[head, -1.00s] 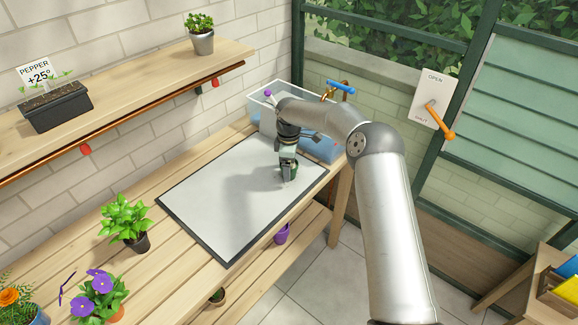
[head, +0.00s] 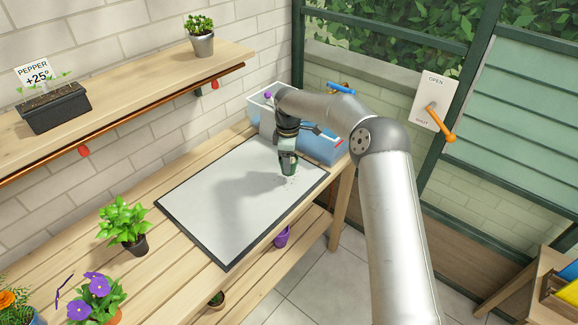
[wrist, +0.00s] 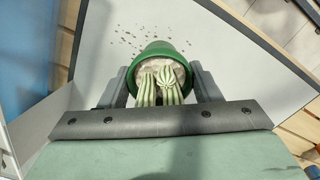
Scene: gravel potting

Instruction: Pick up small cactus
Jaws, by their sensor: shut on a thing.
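The small cactus (wrist: 157,88) is pale green and ribbed, with several stems, in a round green pot (wrist: 160,50) filled with light gravel. My gripper (wrist: 161,84) is shut on the pot, with one finger on each side of it. In the head view my gripper (head: 288,170) is over the right part of the white mat (head: 215,205), and the arm hides most of the pot. The pot seems to be a little above the mat.
Small specks of gravel lie on the mat near the pot. A leafy plant (head: 124,224) and purple flowers (head: 92,298) stand at left. The mat's left part is clear.

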